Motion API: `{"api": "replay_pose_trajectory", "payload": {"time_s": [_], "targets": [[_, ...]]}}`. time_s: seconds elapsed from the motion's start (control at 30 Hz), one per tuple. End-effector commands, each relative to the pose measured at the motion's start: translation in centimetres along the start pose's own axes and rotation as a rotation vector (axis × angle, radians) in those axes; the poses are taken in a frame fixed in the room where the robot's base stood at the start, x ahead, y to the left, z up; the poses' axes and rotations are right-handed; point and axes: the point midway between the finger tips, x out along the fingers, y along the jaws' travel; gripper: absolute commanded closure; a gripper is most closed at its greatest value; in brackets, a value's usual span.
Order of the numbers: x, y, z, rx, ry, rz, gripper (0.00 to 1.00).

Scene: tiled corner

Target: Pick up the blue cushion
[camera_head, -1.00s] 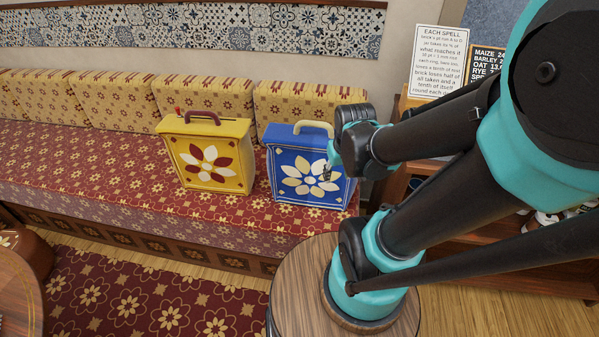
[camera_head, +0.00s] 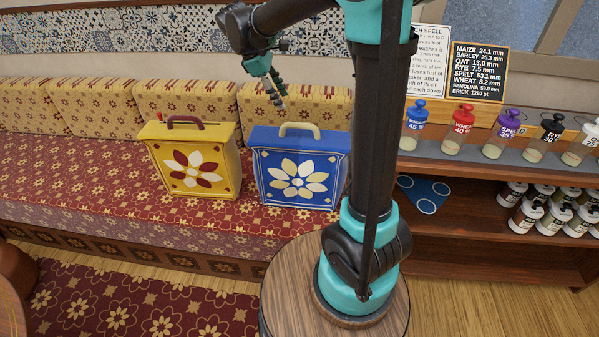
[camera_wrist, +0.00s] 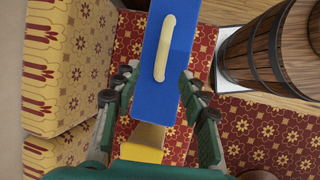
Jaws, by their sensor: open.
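The blue cushion (camera_head: 299,175) has a cream flower on its front and a cream arched handle on top.
A yellow cushion (camera_head: 195,160) with a dark red handle stands just left of the blue one. A wooden barrel (camera_wrist: 268,62) shows at the right of the wrist view. Shelves with several capped jars (camera_head: 456,128) stand at the right.

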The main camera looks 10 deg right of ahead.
Motion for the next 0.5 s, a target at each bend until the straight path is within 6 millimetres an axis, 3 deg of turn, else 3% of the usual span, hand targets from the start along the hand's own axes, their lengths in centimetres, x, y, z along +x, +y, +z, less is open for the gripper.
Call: {"api": "replay_pose_trajectory", "payload": {"time_s": [0.3,0.5], "targets": [[6.1,0.0,0.0,0.004,0.001,0.000,0.57],[7.8,0.0,0.0,0.002,0.001,0.000,0.57]]}}
